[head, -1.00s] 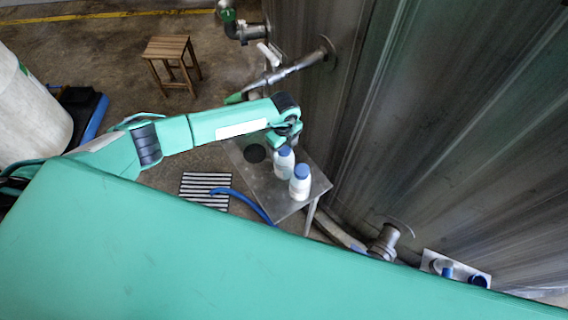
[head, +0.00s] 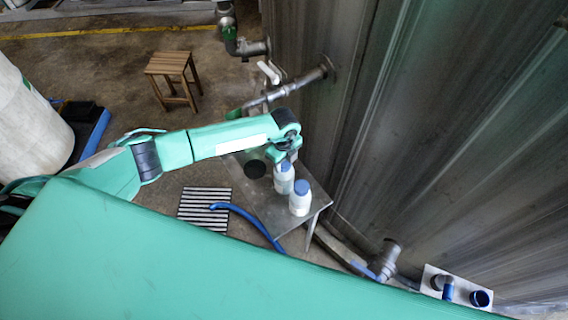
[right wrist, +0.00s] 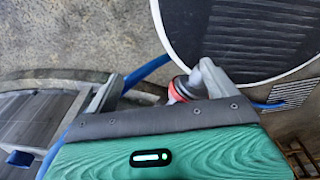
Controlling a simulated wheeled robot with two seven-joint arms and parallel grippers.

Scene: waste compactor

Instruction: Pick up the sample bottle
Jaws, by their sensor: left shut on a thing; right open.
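Two white bottles with blue caps stand on a small metal table (head: 270,207) in the head view. My left gripper (head: 283,157) reaches over the table from the left and is shut on the farther bottle (head: 284,181), at its cap end. The gripper hides part of that cap. The nearer bottle (head: 300,200) stands upright just beside it, untouched. I cannot tell whether the held bottle is clear of the table. My right gripper (right wrist: 158,82) is open in the right wrist view, with no bottle between its fingers.
A dark round disc (head: 255,169) lies on the table's far left. A metal wall (head: 430,130) with pipes rises on the right. A wooden stool (head: 172,66), a striped floor grate (head: 203,208) and a blue hose (head: 250,216) are on the floor. A red-and-white fitting (right wrist: 178,90) shows by a right fingertip.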

